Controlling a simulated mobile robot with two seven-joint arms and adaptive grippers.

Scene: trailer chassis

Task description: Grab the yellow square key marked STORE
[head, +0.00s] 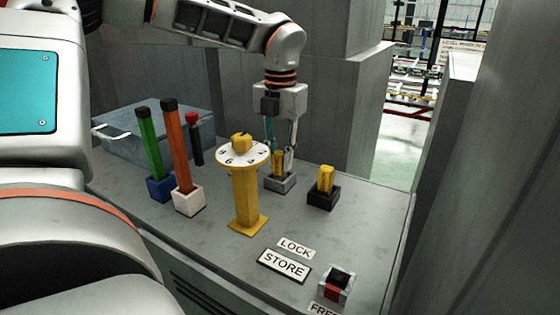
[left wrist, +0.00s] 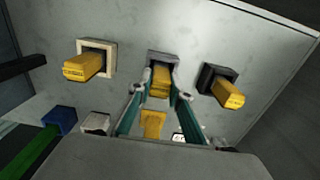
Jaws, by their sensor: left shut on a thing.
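A yellow square key (head: 278,160) stands upright in a grey socket (head: 281,184) on the grey bench. My left gripper (head: 280,157) reaches down from above, its fingers on either side of this key and shut on it. The left wrist view shows the same middle key (left wrist: 161,82) between the fingertips. Another yellow key (head: 325,180) stands in a black socket (head: 323,200) to the right. A third yellow key (left wrist: 84,66) in a pale socket shows in the left wrist view. I cannot read the keys' markings. My right gripper is not in view.
A yellow post with a white numbered dial (head: 243,155) stands close to my left gripper. Green (head: 150,142) and orange (head: 177,145) bars stand upright at left. LOCK (head: 296,248) and STORE (head: 284,266) plates lie in front. A grey box (head: 180,128) is at back left.

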